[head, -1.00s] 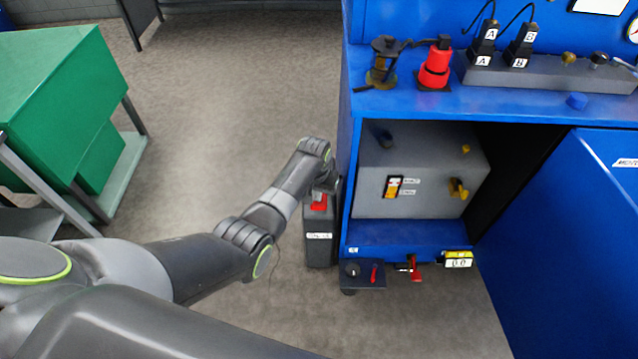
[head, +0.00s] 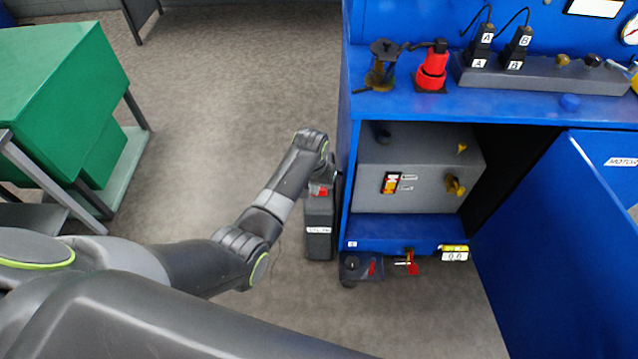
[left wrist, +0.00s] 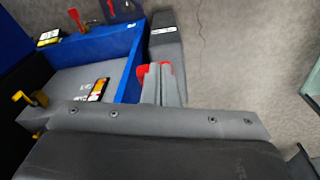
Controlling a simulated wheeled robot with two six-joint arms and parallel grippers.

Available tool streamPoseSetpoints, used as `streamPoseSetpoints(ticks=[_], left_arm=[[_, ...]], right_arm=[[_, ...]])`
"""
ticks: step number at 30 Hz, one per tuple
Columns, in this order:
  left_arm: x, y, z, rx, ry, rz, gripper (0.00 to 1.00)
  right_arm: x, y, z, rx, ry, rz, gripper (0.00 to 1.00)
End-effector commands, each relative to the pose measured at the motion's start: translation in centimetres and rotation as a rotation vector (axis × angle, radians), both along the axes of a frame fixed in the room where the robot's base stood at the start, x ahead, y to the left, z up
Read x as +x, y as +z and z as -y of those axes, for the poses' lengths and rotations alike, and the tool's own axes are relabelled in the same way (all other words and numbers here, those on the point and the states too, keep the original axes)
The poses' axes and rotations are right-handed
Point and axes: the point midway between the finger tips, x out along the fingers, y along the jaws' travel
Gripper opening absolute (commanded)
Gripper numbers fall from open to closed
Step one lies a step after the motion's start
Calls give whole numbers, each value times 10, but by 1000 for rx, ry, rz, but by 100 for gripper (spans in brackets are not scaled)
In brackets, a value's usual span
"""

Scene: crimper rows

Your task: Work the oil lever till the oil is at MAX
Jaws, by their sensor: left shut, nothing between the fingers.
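A dark grey box (head: 319,232) with a white label stands on the floor against the cabinet's left side. A red part (head: 318,189) shows at its top; I cannot tell its full shape. It also shows in the left wrist view (left wrist: 142,70). My left gripper (left wrist: 160,82) is shut and empty, with its fingers at this red part; contact is unclear. In the head view its fingers are mostly hidden. A grey tank (head: 425,160) in the cabinet bears a red, yellow and white gauge (head: 390,183) with two small labels; the level is unreadable. My right gripper is out of view.
The blue cabinet (head: 400,228) has an open door (head: 555,230) on the right. Red handles (head: 413,268) and a yellow-framed counter (head: 454,253) stick out low in front. A green cabinet (head: 60,90) stands left. The floor between is clear.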

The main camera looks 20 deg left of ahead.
Motion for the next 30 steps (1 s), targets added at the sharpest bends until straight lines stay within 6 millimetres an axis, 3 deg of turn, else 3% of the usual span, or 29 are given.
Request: streamPoseSetpoints(ticks=[18,23,30], left_arm=[[-12,112,0,1,0,1,0],[-13,124,0,1,0,-1,0],[-14,126,0,1,0,-3,0]], right_arm=[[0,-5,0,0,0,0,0],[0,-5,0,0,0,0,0],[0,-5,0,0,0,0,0]])
